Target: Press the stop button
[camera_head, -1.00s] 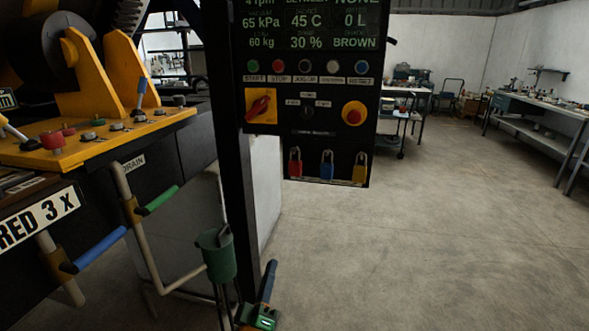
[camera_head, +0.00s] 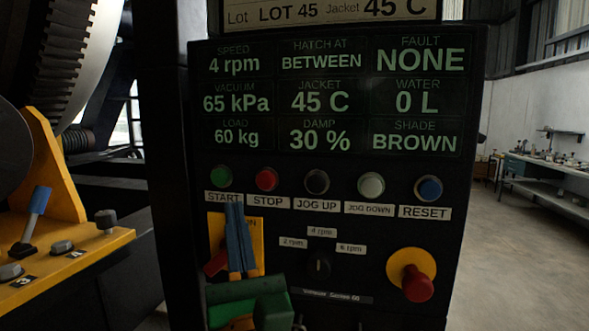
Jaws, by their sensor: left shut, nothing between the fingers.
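The red stop button (camera_head: 267,180) sits in the button row of the black control panel (camera_head: 330,235), above a white STOP label (camera_head: 267,201). My left gripper (camera_head: 235,208) has blue fingers and a green body. Its fingers are shut, empty and pointing up. The fingertips show just below and left of the stop button, over the START label (camera_head: 215,197), and apart from the button in the picture. The gripper hides part of the yellow plate with a red rotary switch (camera_head: 216,263). My right gripper is not in view.
A green start button (camera_head: 221,176) is left of stop; black jog up (camera_head: 317,182), pale jog down (camera_head: 371,186) and blue reset (camera_head: 430,188) buttons are to its right. A red emergency mushroom (camera_head: 418,287) protrudes lower right. The yellow lever console (camera_head: 75,262) is at left.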

